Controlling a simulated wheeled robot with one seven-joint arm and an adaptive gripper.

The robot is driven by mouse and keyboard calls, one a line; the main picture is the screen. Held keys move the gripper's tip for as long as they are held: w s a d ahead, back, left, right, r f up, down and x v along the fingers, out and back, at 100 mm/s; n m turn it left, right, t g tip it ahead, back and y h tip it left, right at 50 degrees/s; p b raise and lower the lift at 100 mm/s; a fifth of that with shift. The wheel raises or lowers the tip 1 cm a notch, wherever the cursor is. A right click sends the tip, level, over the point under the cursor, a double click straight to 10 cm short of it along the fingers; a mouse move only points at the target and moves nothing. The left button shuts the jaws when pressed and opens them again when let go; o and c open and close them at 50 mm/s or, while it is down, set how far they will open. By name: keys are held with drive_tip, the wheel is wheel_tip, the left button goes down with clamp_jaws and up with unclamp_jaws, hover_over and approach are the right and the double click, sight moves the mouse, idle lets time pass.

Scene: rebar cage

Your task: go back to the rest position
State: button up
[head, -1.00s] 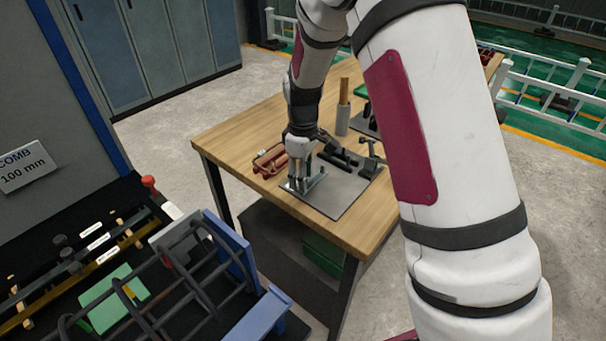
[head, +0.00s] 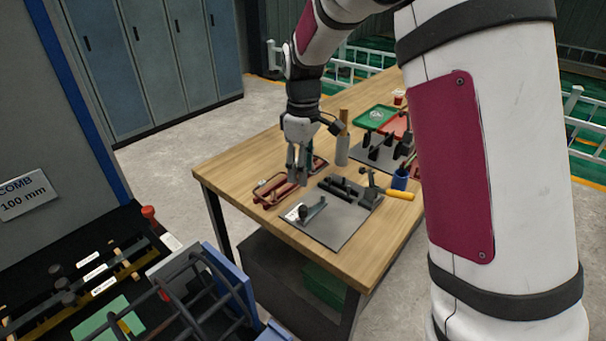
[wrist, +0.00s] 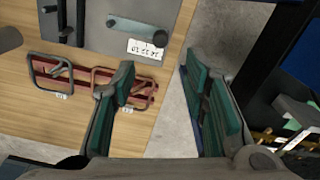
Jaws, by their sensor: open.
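My gripper (head: 298,178) hangs above the wooden workbench, fingers pointing down, and nothing shows between them. In the wrist view my gripper (wrist: 165,100) has its two green-padded fingers wide apart. In the head view it is in front of part of a red frame with handles (head: 272,191) on the bench. A grey mat (head: 345,226) lies to its right, with a small grey tool and a white label (head: 296,213) on it. The red frame (wrist: 75,73) and the mat (wrist: 92,32) also show in the wrist view.
A rebar cage (head: 205,285) stands in a blue-ended fixture at the lower left. On the bench are a grey cylinder (head: 342,152), a green tray (head: 375,117), a blue cup (head: 400,180) and a yellow-handled tool (head: 399,194). Grey lockers (head: 150,65) stand behind.

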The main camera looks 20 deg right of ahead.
drive_tip(key=s+d+r+m+t, duration=0.15)
drive_tip(key=s+r+m, duration=0.25)
drive_tip(key=s+r, duration=0.8)
drive_tip(key=s+m+t, duration=0.3)
drive_tip(key=s+m, duration=0.2)
drive_tip(key=s, duration=1.3)
drive_tip(key=shift+d+r+m, duration=0.15)
drive_tip(key=shift+d+m, duration=0.15)
drive_tip(key=shift+m, duration=0.1)
idle(0.4)
